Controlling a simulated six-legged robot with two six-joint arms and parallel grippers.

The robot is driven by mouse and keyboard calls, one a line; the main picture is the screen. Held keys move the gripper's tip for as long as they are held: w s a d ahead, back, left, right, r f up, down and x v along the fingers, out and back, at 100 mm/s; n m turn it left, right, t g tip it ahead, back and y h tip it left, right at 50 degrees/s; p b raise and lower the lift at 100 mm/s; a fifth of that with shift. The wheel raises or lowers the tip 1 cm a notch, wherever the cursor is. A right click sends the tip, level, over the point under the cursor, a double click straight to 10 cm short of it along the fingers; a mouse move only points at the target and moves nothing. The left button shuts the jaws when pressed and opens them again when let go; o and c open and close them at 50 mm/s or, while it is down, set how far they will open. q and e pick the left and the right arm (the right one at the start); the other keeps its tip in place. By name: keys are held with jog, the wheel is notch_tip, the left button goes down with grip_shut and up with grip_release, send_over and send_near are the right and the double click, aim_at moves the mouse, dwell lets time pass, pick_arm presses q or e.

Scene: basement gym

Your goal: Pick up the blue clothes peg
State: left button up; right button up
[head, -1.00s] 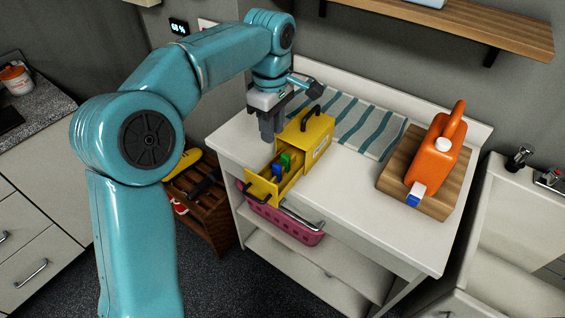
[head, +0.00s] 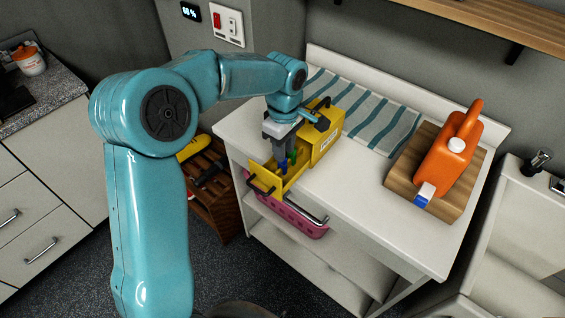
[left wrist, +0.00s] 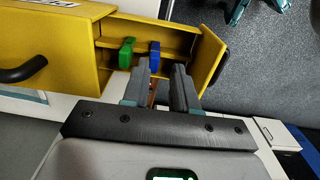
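The blue clothes peg (left wrist: 154,56) stands in the open drawer of a yellow box (left wrist: 60,35). It also shows in the head view (head: 283,163), partly covered by my gripper. A green peg (left wrist: 126,53) stands beside it, to the left in the left wrist view. My left gripper (left wrist: 162,72) is open above the drawer (head: 262,179). Its fingers reach down toward the blue peg, which lies between them, closer to the left finger in the left wrist view. I cannot tell whether that finger touches the peg. My right gripper is not in view.
The yellow box (head: 327,140) stands on a white table (head: 370,215) beside a striped towel (head: 365,112). A pink basket (head: 290,213) sits on the shelf below.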

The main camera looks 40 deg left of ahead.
aim_at(282, 165)
pick_arm(q)
jog(key=f, duration=0.3)
jog(key=a+f+p, duration=0.1)
jog(key=f, duration=0.1)
jog(key=shift+w+a, duration=0.1)
jog(key=shift+w, duration=0.3)
jog(key=shift+s+f, duration=0.1)
jog(key=shift+s, duration=0.05)
jog(key=shift+f, duration=0.1)
grip_shut()
jog(key=shift+r, duration=0.2)
